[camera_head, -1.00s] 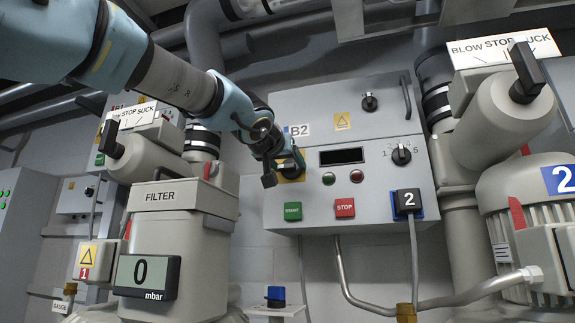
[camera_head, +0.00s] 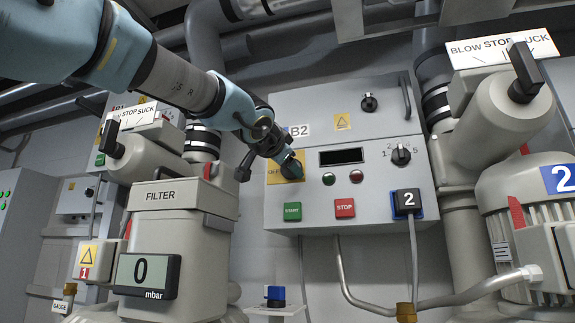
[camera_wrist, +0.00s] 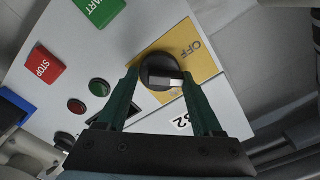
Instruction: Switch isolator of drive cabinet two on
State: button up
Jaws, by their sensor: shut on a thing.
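Cabinet B2 (camera_head: 380,195) is a grey wall box in the middle of the head view. Its isolator is a black rotary knob (camera_wrist: 152,63) on a yellow plate (camera_wrist: 200,55), which reads OFF in the wrist view. My gripper (camera_wrist: 160,77) is at the knob, with one green finger on each side of it. It is shut on the knob. In the head view my gripper (camera_head: 291,164) covers much of the knob and part of the plate.
Below the isolator are a green START button (camera_head: 292,212) and a red STOP button (camera_head: 344,208). A 1-to-5 selector (camera_head: 401,155) and a blue-backed plug marked 2 (camera_head: 407,203) are to the right. The filter housing (camera_head: 175,196) stands at left, below my arm.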

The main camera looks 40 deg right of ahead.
jog(key=m+p, duration=0.1)
jog(key=m, duration=0.8)
jog(key=shift+p, duration=0.35)
jog(key=shift+m, duration=0.3)
jog(key=o, duration=1.4)
jog(key=shift+c, duration=0.2)
jog(key=b+v, duration=0.2)
jog(key=v, duration=0.8)
jog(key=shift+s+a, duration=0.15)
jog(key=shift+a, duration=0.2)
jog(key=shift+f, duration=0.1)
